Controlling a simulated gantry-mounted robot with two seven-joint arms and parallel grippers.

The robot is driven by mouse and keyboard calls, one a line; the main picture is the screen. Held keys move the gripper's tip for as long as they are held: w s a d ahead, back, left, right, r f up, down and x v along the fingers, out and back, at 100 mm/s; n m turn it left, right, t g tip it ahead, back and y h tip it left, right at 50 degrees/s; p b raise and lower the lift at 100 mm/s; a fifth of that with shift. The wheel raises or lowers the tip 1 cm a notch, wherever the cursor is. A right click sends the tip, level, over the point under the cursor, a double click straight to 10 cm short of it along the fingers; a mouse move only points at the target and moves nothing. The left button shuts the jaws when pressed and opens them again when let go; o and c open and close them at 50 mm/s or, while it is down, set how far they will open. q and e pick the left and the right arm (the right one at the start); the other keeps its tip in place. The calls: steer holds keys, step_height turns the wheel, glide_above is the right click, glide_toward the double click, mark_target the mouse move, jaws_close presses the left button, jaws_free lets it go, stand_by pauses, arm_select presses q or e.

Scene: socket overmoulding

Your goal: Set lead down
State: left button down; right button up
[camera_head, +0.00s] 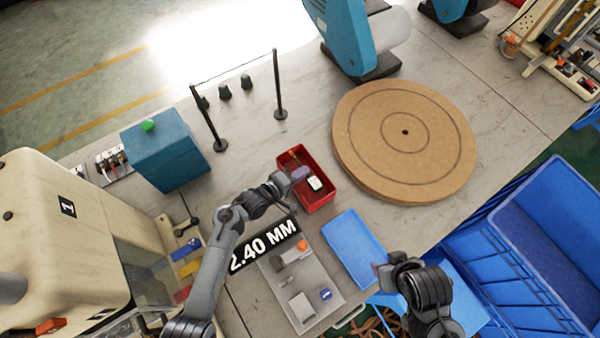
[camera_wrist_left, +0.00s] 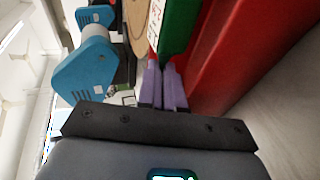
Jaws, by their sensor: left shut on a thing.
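My left gripper (camera_head: 299,174) reaches over the red tray (camera_head: 323,198), with its purple fingertips at the tray. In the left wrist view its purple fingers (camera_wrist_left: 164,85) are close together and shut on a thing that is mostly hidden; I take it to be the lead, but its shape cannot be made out. A dark green piece with a white face (camera_head: 314,183) shows right beside the fingertips; in the left wrist view its green body (camera_wrist_left: 181,28) is just beyond them. My right gripper (camera_head: 384,274) is at the lower right near the blue tray; its jaws are unclear.
A blue tray (camera_head: 353,248) and a grey tray with small parts (camera_head: 307,310) lie in front. A round wooden board (camera_head: 405,140) is at right. A teal box (camera_head: 165,157) and a black-post barrier (camera_head: 279,95) stand behind left. Blue crates (camera_head: 540,220) are at right.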

arm_select(q)
steer(key=c, duration=1.6)
jaws_free()
steer(key=shift+s+a+f, duration=0.1)
steer(key=shift+a+f, duration=0.05)
steer(key=shift+f, duration=0.35)
steer(key=shift+o, duration=0.2)
steer(key=shift+r, duration=0.45)
steer(key=r+p+v, duration=0.1)
steer(key=p+v, duration=0.1)
steer(key=v, duration=0.5)
steer(key=shift+s+a, duration=0.1)
